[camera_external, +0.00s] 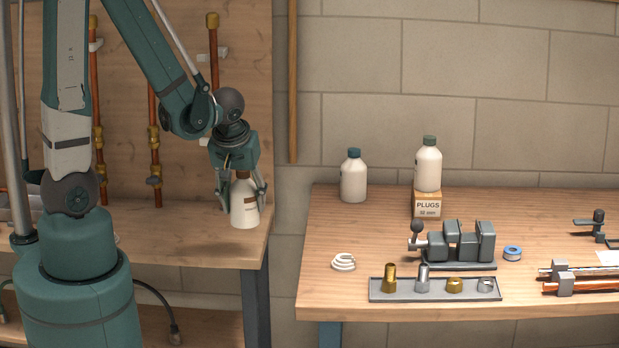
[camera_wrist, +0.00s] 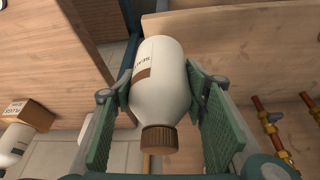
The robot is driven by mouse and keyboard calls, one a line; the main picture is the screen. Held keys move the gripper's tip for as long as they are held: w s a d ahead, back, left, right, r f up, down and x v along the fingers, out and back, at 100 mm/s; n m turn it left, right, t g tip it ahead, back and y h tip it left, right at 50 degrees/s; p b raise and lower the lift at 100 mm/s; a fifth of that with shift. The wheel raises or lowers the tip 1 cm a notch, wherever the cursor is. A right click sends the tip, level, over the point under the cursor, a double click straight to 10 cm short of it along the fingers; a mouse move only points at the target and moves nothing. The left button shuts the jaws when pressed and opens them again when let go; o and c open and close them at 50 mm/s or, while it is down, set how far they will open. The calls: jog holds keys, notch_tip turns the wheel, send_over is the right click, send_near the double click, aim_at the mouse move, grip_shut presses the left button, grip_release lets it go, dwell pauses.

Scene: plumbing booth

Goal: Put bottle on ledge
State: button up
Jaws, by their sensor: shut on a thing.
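A white bottle (camera_external: 244,207) with a brown cap and a brown label band is held upright in my gripper (camera_external: 240,188). In the wrist view the bottle (camera_wrist: 160,85) lies between the two green finger pads of my gripper (camera_wrist: 160,100), with its brown cap toward the camera. The fingers are shut on its sides. In the external view the bottle appears at the right end of the left wooden ledge (camera_external: 205,248), in front of the wooden back panel. I cannot tell whether its base touches the ledge.
Copper pipes (camera_external: 153,150) stand on the panel behind my arm. Across a gap, the right workbench (camera_external: 340,295) holds a teal-capped bottle (camera_external: 353,178), a green-capped bottle (camera_external: 428,168) on a PLUGS box (camera_external: 427,206), a vise (camera_external: 460,243) and a fittings tray (camera_external: 405,296).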

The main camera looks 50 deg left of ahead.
jog(key=s+a+f+n+g+y+b, duration=0.1)
jog(key=s+a+n+g, duration=0.2)
jog(key=s+a+n, duration=0.7)
jog(key=shift+s+a+f+n+g+y+b, duration=0.4)
jog(key=shift+s+a, duration=0.2)
jog(key=shift+s, duration=1.75)
jog(key=shift+w, duration=0.1)
jog(key=w+a+f+b, duration=0.2)
jog(key=w+a+f, duration=0.1)
jog(key=w+a, duration=1)
jog(key=shift+w+a, duration=0.4)
jog(key=shift+f, duration=0.15)
jog(key=shift+f+b, duration=0.55)
jog(key=shift+f, duration=1.05)
jog(key=shift+w+a+f, duration=0.1)
jog(key=shift+a+f, duration=0.05)
jog(key=shift+f, duration=0.1)
